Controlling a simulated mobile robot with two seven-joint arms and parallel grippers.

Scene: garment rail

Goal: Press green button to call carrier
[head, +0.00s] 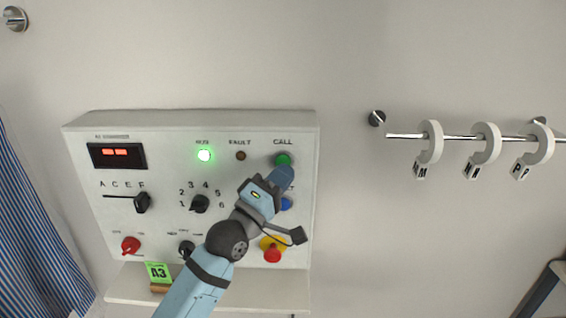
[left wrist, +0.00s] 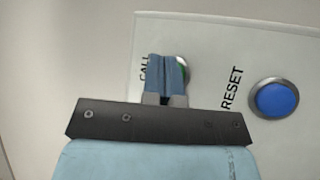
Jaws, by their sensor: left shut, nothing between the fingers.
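The green CALL button (head: 283,159) is at the upper right of the white control panel (head: 150,240). My left gripper (head: 284,172) is shut and empty, with its blue fingertips just below or over the button. In the left wrist view, the fingertips (left wrist: 168,62) cover most of the green button (left wrist: 185,72), leaving a thin green edge and metal rim at their right. I cannot tell whether they touch it. The lamp (head: 204,155) on the panel glows green; the FAULT lamp (head: 241,156) is dark. My right gripper is not in view.
A blue RESET button (head: 286,203) is below CALL; it also shows in the left wrist view (left wrist: 274,98). A red-and-yellow stop button (head: 272,254) is lower. A green A3 card (head: 158,272) stands on the shelf (head: 265,290). A metal rail (head: 456,137) with white hooks is at right.

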